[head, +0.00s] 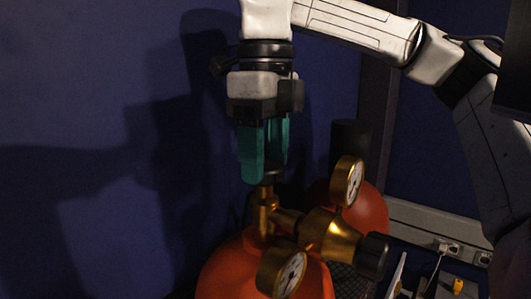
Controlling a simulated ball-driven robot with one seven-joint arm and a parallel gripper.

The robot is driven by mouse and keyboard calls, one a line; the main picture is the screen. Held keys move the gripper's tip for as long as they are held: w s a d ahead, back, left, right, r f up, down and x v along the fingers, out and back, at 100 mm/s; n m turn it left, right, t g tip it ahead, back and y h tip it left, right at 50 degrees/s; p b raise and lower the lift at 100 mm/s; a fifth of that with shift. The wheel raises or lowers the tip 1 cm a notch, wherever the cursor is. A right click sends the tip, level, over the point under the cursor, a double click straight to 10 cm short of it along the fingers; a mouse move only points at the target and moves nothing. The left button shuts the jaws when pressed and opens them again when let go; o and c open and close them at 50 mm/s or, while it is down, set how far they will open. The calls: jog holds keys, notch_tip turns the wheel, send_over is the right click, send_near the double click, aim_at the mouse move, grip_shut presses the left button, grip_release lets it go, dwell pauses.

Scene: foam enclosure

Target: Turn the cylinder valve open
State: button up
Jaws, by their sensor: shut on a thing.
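The red cylinder (240,270) stands at the lower middle of the head view, with a brass valve stem (264,205) rising from its top. My gripper (264,165) points straight down above the stem. Its green fingers are shut on the valve's dark handwheel (271,177), of which only a small part shows between and below the fingers. The fingers hide most of the handwheel, so I cannot tell how far it is turned. A brass regulator (330,236) with a dark knob extends right from the valve.
Two round gauges, an upper one (348,182) and a lower one (281,272), stick out near the stem. A second red cylinder (371,212) stands behind. A blue wall (70,120) closes the left and back. A grey socket strip (440,240) runs at right.

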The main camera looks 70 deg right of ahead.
jog(key=c, duration=0.3)
jog(key=shift+n, duration=0.3)
jog(key=n, duration=1)
jog(key=n+p, duration=0.1)
jog(key=n, duration=0.9)
jog(key=shift+w+d+p, duration=0.1)
jog(key=shift+p, duration=0.25)
